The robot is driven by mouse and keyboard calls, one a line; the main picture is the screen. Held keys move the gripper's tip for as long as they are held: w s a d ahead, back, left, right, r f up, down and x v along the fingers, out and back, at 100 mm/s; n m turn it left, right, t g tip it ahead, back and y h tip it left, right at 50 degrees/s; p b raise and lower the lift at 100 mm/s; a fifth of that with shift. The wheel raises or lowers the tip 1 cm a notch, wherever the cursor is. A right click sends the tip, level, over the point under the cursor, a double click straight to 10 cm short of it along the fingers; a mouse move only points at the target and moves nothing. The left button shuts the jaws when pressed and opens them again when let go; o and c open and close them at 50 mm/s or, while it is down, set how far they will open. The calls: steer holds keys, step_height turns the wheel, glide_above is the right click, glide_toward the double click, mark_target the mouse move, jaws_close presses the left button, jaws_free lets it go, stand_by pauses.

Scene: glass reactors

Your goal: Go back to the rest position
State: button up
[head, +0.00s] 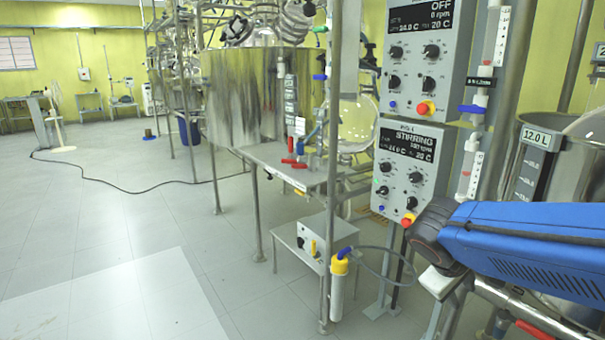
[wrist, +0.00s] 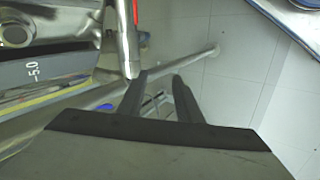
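My gripper (wrist: 160,77) shows in the wrist view with its two dark fingers apart. Nothing is between them, only the floor and metal tubes beyond. In the head view my blue arm reaches in from the right edge, in front of the lower control box (head: 405,165), which reads STIRRING. I cannot make out the fingers in the head view.
An upper control box (head: 425,60) reads OFF. A steel vessel marked 12.0 L (head: 585,150) stands at the right, behind my arm. A steel tank (head: 240,100) and a small shelf (head: 262,158) stand at centre.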

steer(key=s+a+m+y, duration=0.2)
steer(key=s+y, duration=0.1)
steer(key=s, duration=0.3)
steer(key=s+a+f+m+t+y, duration=0.1)
steer(key=s+a+m+y, duration=0.2)
steer(key=s, duration=0.4)
steer(key=shift+a+f, duration=0.2)
steer(key=shift+f, duration=0.1)
stand_by(0.6)
